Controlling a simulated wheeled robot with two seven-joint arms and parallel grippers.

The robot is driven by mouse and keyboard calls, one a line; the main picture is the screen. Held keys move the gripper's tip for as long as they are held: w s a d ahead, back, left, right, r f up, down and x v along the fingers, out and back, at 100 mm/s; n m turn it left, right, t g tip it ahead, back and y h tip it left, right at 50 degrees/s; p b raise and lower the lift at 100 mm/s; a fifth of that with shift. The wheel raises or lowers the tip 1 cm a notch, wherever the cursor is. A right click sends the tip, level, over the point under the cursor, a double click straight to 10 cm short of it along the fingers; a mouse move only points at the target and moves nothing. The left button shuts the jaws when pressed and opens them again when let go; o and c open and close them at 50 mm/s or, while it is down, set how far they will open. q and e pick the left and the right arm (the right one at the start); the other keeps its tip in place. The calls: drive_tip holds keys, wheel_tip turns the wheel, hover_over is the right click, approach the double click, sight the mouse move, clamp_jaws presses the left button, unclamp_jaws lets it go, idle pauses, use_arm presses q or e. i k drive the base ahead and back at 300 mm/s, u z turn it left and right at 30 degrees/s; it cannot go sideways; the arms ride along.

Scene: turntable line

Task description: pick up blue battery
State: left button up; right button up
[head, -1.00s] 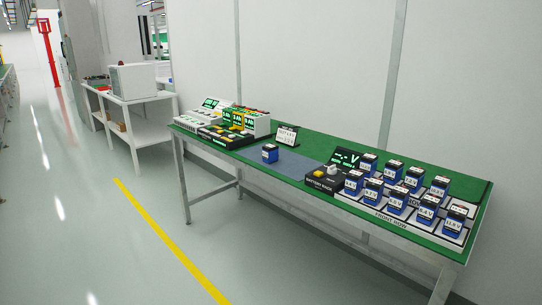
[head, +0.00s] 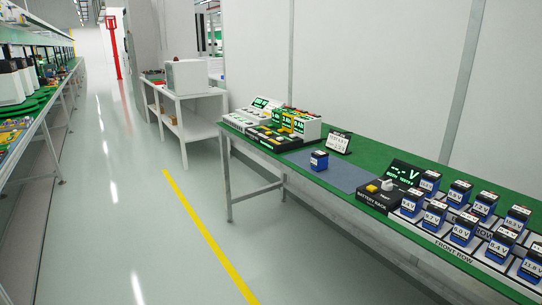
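Several blue batteries with white labels and voltage readings stand on the green-topped table (head: 352,146). One blue battery (head: 319,160) stands alone on the grey-blue mat (head: 345,178). The others stand in two rows in the battery rack at the right, such as a front-row battery (head: 412,203) and a back-row battery (head: 459,193). Some back-row batteries are partly hidden behind the front row. Neither of my grippers is in view.
A black tester (head: 380,197) with a green display stands left of the rack. Chargers (head: 292,123) with green displays stand at the table's far left end. A white side table (head: 190,96) stands beyond. The aisle floor (head: 130,210) is clear; a line of benches (head: 45,125) runs along the left.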

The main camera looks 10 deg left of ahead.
sight(320, 158)
drive_tip(key=u, duration=0.85)
drive_tip(key=i, duration=1.75)
drive_tip(key=z, duration=0.55)
